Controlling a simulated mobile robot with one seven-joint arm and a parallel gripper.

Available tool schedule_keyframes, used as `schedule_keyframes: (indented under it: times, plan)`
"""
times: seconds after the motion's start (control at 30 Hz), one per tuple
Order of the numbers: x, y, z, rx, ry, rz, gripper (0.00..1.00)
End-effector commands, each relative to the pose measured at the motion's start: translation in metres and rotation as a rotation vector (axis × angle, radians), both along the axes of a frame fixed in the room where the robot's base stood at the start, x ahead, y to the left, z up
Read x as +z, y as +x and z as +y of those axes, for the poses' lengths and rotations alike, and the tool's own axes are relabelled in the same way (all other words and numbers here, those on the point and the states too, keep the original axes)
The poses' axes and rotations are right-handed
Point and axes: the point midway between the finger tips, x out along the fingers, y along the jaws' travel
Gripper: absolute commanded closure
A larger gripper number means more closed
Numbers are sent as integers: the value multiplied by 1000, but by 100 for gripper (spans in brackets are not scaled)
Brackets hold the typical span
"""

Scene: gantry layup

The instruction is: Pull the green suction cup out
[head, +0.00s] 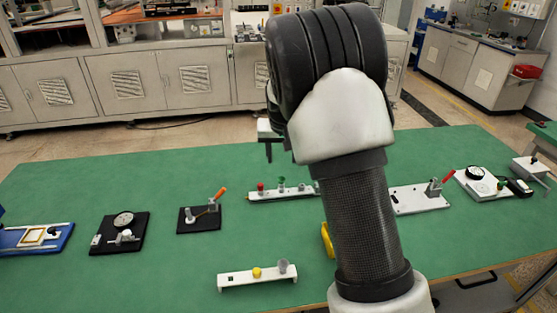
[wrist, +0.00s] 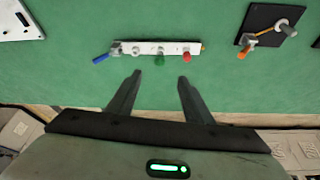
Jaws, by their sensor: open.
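The green suction cup (head: 281,182) stands upright on a long white rack (head: 290,196) in the middle of the table. It also shows in the wrist view (wrist: 159,59), between a grey piece and the red suction cup (wrist: 186,56). My gripper (wrist: 160,77) is open and empty, its two fingers pointing toward the rack, with the green cup in line with the gap between them. In the head view my gripper (head: 275,151) is above and behind the rack, apart from it, and partly hidden by my arm. My arm also hides the rack's right end.
A second white rack (head: 257,281) with a yellow and a grey piece lies nearer the front. A black plate with an orange-handled clamp (head: 200,218) stands to the left. A blue piece (wrist: 100,58) lies at the rack's end. Green table (head: 160,260) around is clear.

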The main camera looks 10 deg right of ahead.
Motion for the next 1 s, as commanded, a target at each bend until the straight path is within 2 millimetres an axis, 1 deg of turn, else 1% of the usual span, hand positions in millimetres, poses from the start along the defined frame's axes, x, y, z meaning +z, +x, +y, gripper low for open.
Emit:
schedule_keyframes:
  times: [0.17, 0.6, 0.73, 0.9, 1.0]
  plan:
    - [-22, 7, -1, -1, 0, 4, 54]
    - [-103, 40, -7, -1, 0, 5, 54]
    - [-125, 49, -9, 0, 0, 4, 54]
    - [-146, 58, -9, 0, 0, 3, 54]
    - [-153, 62, -10, 0, 1, 2, 54]
